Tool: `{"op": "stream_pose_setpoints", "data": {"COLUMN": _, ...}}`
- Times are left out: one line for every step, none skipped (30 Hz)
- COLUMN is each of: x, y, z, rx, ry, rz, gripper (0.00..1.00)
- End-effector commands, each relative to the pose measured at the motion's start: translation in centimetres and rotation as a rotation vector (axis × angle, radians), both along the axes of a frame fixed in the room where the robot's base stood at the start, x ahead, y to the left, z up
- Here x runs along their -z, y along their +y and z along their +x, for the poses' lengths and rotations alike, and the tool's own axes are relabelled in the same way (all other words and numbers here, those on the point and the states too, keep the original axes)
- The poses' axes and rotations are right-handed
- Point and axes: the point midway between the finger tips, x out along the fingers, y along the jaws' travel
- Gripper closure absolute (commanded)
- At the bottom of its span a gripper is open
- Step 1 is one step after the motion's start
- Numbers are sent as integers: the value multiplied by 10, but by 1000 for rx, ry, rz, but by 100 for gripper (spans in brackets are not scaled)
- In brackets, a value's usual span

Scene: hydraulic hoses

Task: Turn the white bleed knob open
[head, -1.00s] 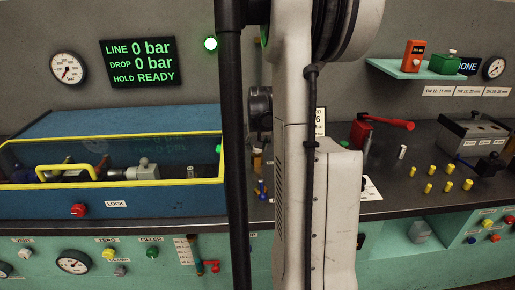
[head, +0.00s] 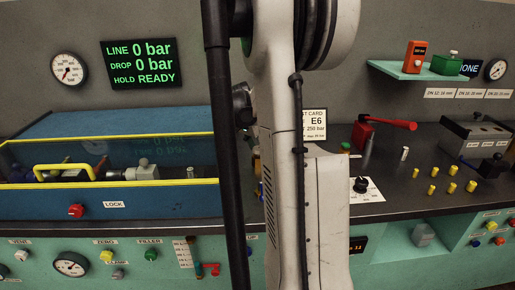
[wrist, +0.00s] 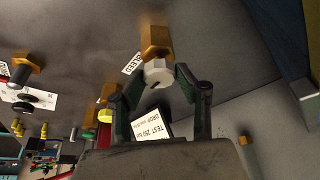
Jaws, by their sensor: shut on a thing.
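The white bleed knob (wrist: 158,73) shows in the wrist view, on the end of a brass fitting (wrist: 155,42) beside a BLEED label (wrist: 132,63). My gripper (wrist: 160,78) has its two dark fingers on either side of the knob and is shut on it. I cannot tell from its round face how far the knob is turned. In the head view my own arm hides the knob and the gripper.
Other brass fittings and a yellow knob (wrist: 105,115) sit close left of my gripper in the wrist view. The test card (head: 313,124) stands near my arm. The display (head: 138,64) reads LINE 0 bar, DROP 0 bar, HOLD READY. A yellow-framed case (head: 110,208) stands at left.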

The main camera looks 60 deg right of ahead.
Motion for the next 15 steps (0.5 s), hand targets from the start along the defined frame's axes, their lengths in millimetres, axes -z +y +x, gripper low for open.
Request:
{"op": "stream_pose_setpoints", "data": {"x": 1, "y": 0, "z": 0, "rx": 17, "ry": 1, "rz": 1, "gripper": 94}}
{"op": "stream_pose_setpoints", "data": {"x": 1, "y": 0, "z": 0, "rx": 25, "ry": 1, "rz": 1, "gripper": 94}}
{"op": "stream_pose_setpoints", "data": {"x": 1, "y": 0, "z": 0, "rx": 36, "ry": 1, "rz": 1, "gripper": 94}}
{"op": "stream_pose_setpoints", "data": {"x": 1, "y": 0, "z": 0, "rx": 44, "ry": 1, "rz": 1, "gripper": 94}}
{"op": "stream_pose_setpoints", "data": {"x": 1, "y": 0, "z": 0, "rx": 50, "ry": 1, "rz": 1, "gripper": 94}}
{"op": "stream_pose_setpoints", "data": {"x": 1, "y": 0, "z": 0, "rx": 56, "ry": 1, "rz": 1, "gripper": 94}}
{"op": "stream_pose_setpoints", "data": {"x": 1, "y": 0, "z": 0, "rx": 60, "ry": 1, "rz": 1, "gripper": 94}}
{"op": "stream_pose_setpoints", "data": {"x": 1, "y": 0, "z": 0, "rx": 64, "ry": 0, "rz": 2, "gripper": 94}}
{"op": "stream_pose_setpoints", "data": {"x": 0, "y": 0, "z": 0, "rx": 67, "ry": 0, "rz": 2, "gripper": 94}}
{"op": "stream_pose_setpoints", "data": {"x": 0, "y": 0, "z": 0, "rx": 69, "ry": -1, "rz": 2, "gripper": 94}}
{"op": "stream_pose_setpoints", "data": {"x": 0, "y": 0, "z": 0, "rx": 70, "ry": 0, "rz": 2, "gripper": 94}}
{"op": "stream_pose_setpoints", "data": {"x": 0, "y": 0, "z": 0, "rx": 71, "ry": -1, "rz": 2, "gripper": 94}}
{"op": "stream_pose_setpoints", "data": {"x": 0, "y": 0, "z": 0, "rx": 72, "ry": -1, "rz": 2, "gripper": 94}}
{"op": "stream_pose_setpoints", "data": {"x": 0, "y": 0, "z": 0, "rx": 72, "ry": -1, "rz": 2, "gripper": 94}}
{"op": "stream_pose_setpoints", "data": {"x": 0, "y": 0, "z": 0, "rx": 72, "ry": -1, "rz": 2, "gripper": 94}}
